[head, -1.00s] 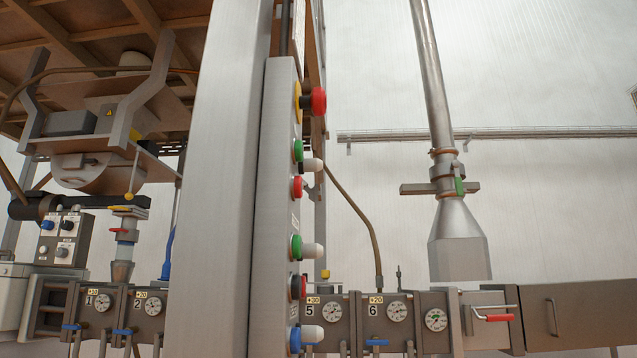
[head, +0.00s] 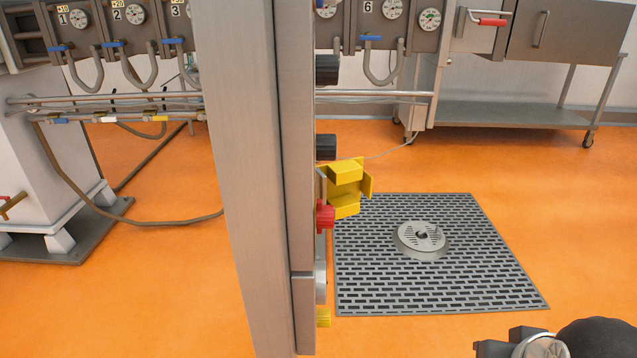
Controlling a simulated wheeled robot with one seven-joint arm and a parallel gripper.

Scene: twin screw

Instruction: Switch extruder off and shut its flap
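The extruder's grey barrel (head: 385,25), with gauges and blue-handled valves, runs along the top, partly hidden by the control column. The column's panel (head: 303,190) is seen nearly edge-on, its controls facing right. A red knob (head: 325,217) projects from it. Just above, a yellow folded piece (head: 345,185) sticks out to the right, looking like a flap standing open. Two black knobs (head: 327,70) sit higher, and a small yellow part (head: 323,317) lower. The red knob's setting cannot be read. A dark part of my arm shows at the bottom right; no gripper fingers are visible.
A floor grate (head: 430,290) with a round metal drain cover (head: 421,238) lies right of the column. Orange floor around it is clear. A wheeled steel table (head: 500,115) stands behind. Pipes, hoses and a white machine base (head: 55,170) stand on the left.

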